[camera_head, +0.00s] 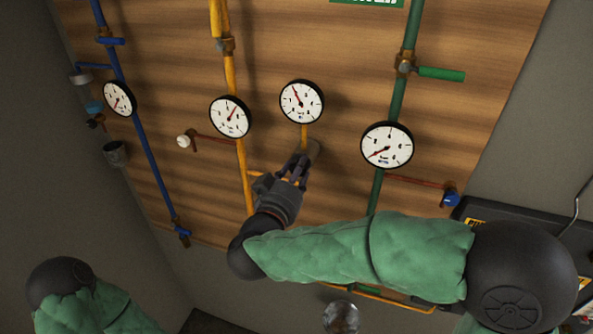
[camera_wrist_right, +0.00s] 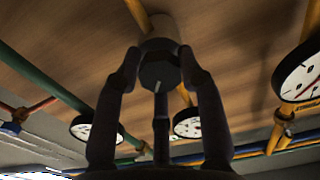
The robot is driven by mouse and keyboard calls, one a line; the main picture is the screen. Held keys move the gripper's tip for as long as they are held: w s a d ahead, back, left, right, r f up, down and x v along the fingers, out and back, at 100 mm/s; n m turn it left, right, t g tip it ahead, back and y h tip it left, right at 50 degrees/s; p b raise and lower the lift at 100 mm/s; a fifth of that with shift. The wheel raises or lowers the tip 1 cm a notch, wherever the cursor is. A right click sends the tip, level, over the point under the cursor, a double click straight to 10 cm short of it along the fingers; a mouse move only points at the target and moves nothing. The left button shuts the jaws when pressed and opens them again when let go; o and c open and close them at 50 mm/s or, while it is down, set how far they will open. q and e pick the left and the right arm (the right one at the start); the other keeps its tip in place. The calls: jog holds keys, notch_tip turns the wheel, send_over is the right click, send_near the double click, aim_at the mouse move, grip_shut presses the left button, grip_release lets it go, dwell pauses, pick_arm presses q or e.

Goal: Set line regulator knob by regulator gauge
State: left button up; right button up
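My left gripper is out of view; only part of my left arm shows at lower left.
Other gauges hang on the blue (camera_head: 119,98), yellow (camera_head: 230,117) and green (camera_head: 387,145) lines. A green valve handle (camera_head: 441,74) is at upper right. Dark equipment (camera_head: 485,213) stands at right.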

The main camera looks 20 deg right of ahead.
jog(key=shift+c, duration=1.1)
jog(key=shift+m+b, duration=0.35)
jog(key=shift+m, duration=0.15)
jog(key=o, duration=1.1)
jog(key=shift+o, duration=0.2)
jog(key=shift+s, duration=0.1)
jog(key=v, duration=1.2)
jog(key=shift+f, duration=0.1)
